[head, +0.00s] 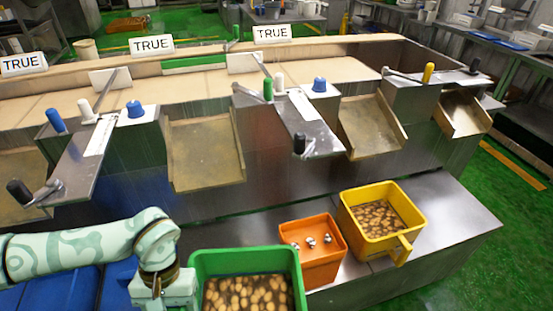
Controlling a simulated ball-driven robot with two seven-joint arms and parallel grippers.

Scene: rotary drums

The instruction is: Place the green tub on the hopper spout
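The green tub (245,255) is at the bottom middle, upright, with many brown, potato-like lumps inside. Its lower part is cut off by the picture edge. My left gripper (165,296) is at the tub's left side, close to its wall. Its fingertips are hidden or out of the picture, so I cannot tell whether it grips the tub. Sloping metal chutes come out of the machine front: one in the middle (206,152), one right of it (370,127) and one at far right (465,112). I cannot tell which is the hopper spout. My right gripper is not in view.
An orange tub (325,262) with a few shiny metal pieces and a yellow tub (375,188) with brown lumps stand on the steel ledge (455,215). Levers with coloured knobs (268,88) and a black knob (299,143) stick out above the chutes. The ledge's right end is bare.

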